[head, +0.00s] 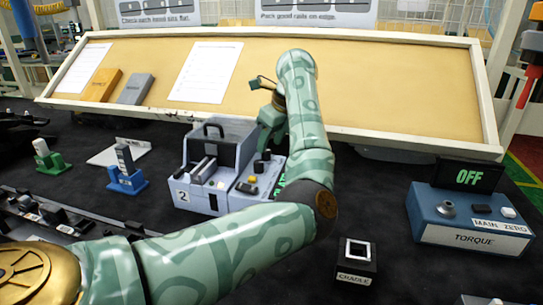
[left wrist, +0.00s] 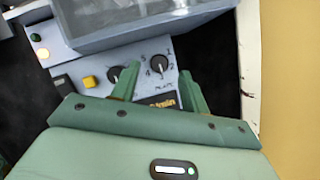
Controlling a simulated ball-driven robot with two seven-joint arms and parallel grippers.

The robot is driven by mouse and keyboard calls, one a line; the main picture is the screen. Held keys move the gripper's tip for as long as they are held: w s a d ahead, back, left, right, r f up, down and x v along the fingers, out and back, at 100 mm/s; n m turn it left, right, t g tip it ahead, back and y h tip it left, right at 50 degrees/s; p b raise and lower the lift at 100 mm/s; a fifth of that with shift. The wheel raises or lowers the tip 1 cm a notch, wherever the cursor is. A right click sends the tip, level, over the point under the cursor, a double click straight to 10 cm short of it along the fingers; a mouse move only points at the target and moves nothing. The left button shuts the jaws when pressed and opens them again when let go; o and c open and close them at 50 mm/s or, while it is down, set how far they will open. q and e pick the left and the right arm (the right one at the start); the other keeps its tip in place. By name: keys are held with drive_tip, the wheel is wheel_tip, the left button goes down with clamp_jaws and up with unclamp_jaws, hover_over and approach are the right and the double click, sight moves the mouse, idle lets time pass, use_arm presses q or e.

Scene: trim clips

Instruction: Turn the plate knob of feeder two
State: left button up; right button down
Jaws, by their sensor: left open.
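Feeder two (head: 215,150) is a grey machine marked 2 with a clear-sided hopper and a control panel (head: 258,183) on its right. In the left wrist view, the plate knob (left wrist: 160,66) is a black dial with a white pointer line and numbers around it. A second black knob (left wrist: 114,74) sits left of it, partly behind a finger. My left gripper (left wrist: 159,84) is open and empty, its fingertips either side of the plate knob in the picture; contact cannot be told. In the head view, my left gripper (head: 266,138) is over the panel, and my forearm hides part of it.
A yellow button (left wrist: 90,81) and small lamps lie left on the panel. A blue TORQUE box (head: 465,218) reading OFF stands right. A small cradle block (head: 357,261) is in front. A slanted board (head: 400,85) rises behind. Black mat lies bare between cradle and TORQUE box.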

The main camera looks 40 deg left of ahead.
sight(267, 150)
use_arm(q)
drive_tip(key=x, duration=0.3)
drive_tip(key=shift+b, duration=0.4)
drive_tip(key=shift+a+f, duration=0.1)
drive_tip(key=shift+f, duration=0.1)
clamp_jaws()
drive_tip(key=shift+s+r, duration=0.1)
